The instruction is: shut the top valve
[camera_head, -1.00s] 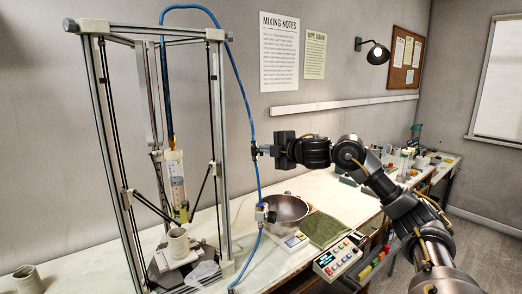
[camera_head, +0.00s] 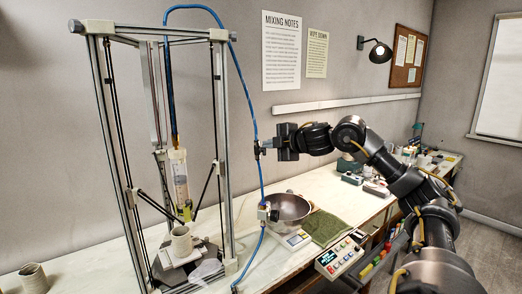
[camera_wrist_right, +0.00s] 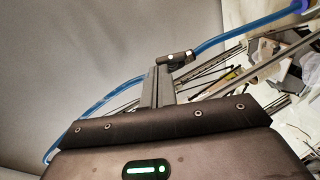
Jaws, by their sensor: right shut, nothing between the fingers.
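The top valve (camera_head: 257,151) is a small dark fitting on the blue tube to the right of the printer frame. It also shows in the right wrist view (camera_wrist_right: 176,59), a black piece with a metal end, at my fingertips. My right gripper (camera_head: 265,145) is shut with nothing between its fingers. Its tips (camera_wrist_right: 161,70) are right at the valve, and touching looks likely but is not certain. I cannot tell how the valve's handle is turned. A lower valve (camera_head: 266,213) sits further down the same tube. My left gripper is not in view.
The frame (camera_head: 223,130) stands at left around a syringe (camera_head: 178,175) and clay pot (camera_head: 181,241). A steel bowl (camera_head: 290,207), green cloth (camera_head: 324,227) and button box (camera_head: 340,256) lie below my arm.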

